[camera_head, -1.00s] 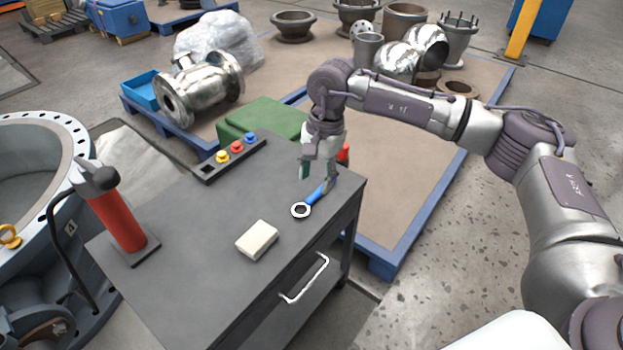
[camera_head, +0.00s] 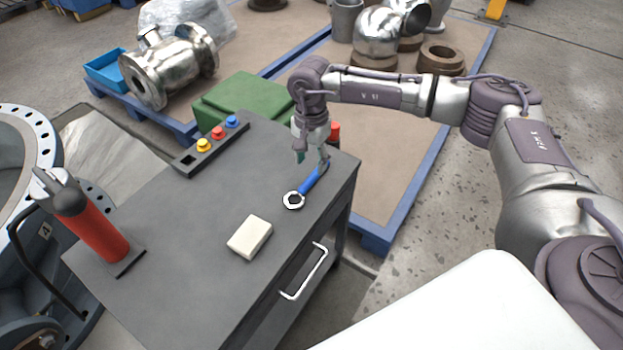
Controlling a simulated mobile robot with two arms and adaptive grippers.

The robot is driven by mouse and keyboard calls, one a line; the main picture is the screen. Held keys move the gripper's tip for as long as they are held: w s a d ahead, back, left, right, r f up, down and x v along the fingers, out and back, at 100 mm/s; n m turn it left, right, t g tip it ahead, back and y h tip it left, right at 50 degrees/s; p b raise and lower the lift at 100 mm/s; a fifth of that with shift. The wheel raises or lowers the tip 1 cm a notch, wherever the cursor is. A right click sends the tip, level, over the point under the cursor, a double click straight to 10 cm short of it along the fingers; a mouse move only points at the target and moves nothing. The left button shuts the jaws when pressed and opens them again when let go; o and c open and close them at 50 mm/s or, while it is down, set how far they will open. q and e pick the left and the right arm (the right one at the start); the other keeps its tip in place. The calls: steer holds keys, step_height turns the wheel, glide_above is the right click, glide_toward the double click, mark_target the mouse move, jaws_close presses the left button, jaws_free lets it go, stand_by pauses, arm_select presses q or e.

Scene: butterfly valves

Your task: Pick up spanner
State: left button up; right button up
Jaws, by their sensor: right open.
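The spanner (camera_head: 308,183) lies on the dark grey cart top (camera_head: 205,245) near its right edge. It has a blue handle and a silver ring end toward the front. My right gripper (camera_head: 312,160) is at the spanner's far end, pointing down, with its fingers apart. One finger is by the blue handle's far end and the other is left of it. I cannot tell whether the fingers touch the handle. My left gripper is not in view.
A white block (camera_head: 249,237) lies in front of the spanner. A rack with yellow, red and blue knobs (camera_head: 217,133) lies at the back. A red cylinder on a base (camera_head: 95,228) stands at the left. The cart's middle is clear.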

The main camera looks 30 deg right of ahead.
mark_target(315, 173)
steer(key=f, duration=0.2)
steer(key=d+f, duration=0.1)
steer(key=f, duration=0.1)
steer(key=shift+f, duration=0.35)
jaws_close()
steer(key=shift+r, duration=0.1)
